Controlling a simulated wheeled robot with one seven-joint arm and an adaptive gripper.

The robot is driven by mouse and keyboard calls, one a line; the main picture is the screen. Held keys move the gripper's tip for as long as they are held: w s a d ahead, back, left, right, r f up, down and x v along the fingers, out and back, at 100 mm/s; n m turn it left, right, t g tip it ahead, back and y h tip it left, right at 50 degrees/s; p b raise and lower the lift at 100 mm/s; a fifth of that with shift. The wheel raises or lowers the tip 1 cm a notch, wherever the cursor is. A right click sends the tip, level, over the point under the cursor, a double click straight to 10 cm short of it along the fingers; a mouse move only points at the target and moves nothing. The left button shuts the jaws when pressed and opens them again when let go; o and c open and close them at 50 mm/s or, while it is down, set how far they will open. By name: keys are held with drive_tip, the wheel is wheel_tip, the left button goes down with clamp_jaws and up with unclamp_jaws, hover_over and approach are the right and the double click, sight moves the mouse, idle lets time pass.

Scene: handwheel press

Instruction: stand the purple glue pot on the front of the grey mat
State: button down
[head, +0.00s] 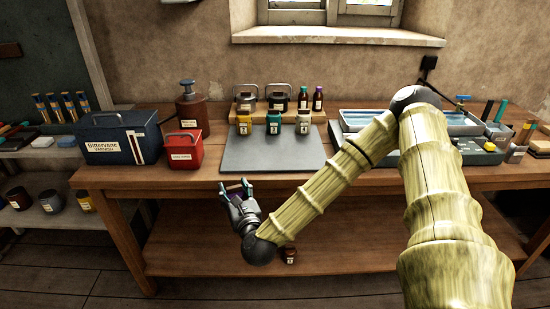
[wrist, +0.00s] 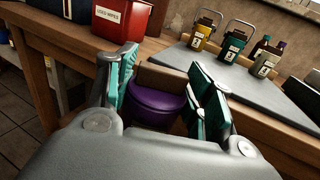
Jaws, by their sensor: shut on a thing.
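The purple glue pot (wrist: 157,103) is between the teal-padded fingers of my gripper (wrist: 165,90) in the wrist view. In the head view my gripper (head: 237,188) is in front of the workbench's front edge, and only a little purple shows between its fingers. My gripper is shut on the pot. The grey mat (head: 268,155) lies on the bench, beyond and to the right of my gripper; it also shows in the wrist view (wrist: 212,68). Its front part is bare. Several small bottles (head: 274,123) stand along its back.
A red used-wipes box (head: 182,150) and a dark blue case (head: 117,139) stand left of the mat. A soap-pump bottle (head: 189,104) is behind the red box. A wooden riser with tins is behind the mat.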

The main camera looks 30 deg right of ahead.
drive_tip(key=d+r+m+g+h+b, duration=0.1)
drive_tip(key=d+r+m+h, duration=0.15)
drive_tip(key=d+r, duration=0.45)
drive_tip(key=d+r+m+g+h+b, duration=0.1)
drive_tip(key=d+r+m+h+b, duration=0.15)
drive_tip(key=d+r, duration=0.45)
drive_tip(key=shift+n+h, duration=0.4)
drive_tip(key=shift+n, duration=0.1)
drive_tip(key=shift+w+d+f+p, duration=0.8)
drive_tip(key=shift+w+d+f, duration=0.6)
drive_tip(key=shift+w, duration=0.8)
drive_tip(key=shift+w+d+f+p, duration=1)
drive_tip(key=shift+w+d, duration=0.65)
drive_tip(key=shift+w, duration=0.6)
drive_tip(key=shift+w+d+f+p, duration=0.65)
drive_tip(key=shift+w+d+f, duration=0.8)
drive_tip(key=shift+w, duration=0.75)
drive_tip(key=c, duration=0.6)
unclamp_jaws()
